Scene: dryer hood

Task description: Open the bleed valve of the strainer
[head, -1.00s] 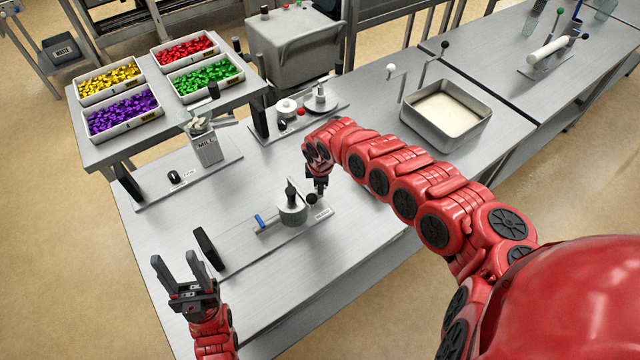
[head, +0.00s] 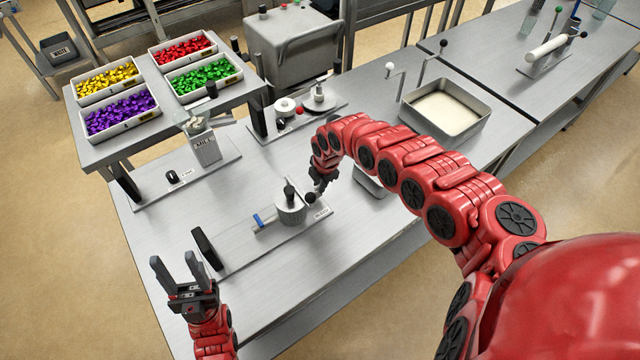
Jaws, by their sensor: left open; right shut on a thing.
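The strainer (head: 289,209) is a grey metal cylinder with an upright black handle, on a flat plate on the near bench. A blue-handled fitting (head: 258,220) is on its left side. A black ball knob (head: 310,198) is on its right side, above a small white label (head: 322,212) too small to read. My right gripper (head: 316,190) is shut on the black knob, reaching it from above and the right; its fingertips are small and partly hidden. My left gripper (head: 177,270) is open and empty, fingers up, at the bench's left edge, away from the strainer.
A black upright plate (head: 206,249) stands at the left end of the strainer's base. The mill (head: 205,148) and its board are behind. A grey tray (head: 371,186) lies partly under my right arm. A basin (head: 446,112) stands at the back right. Bench in front is clear.

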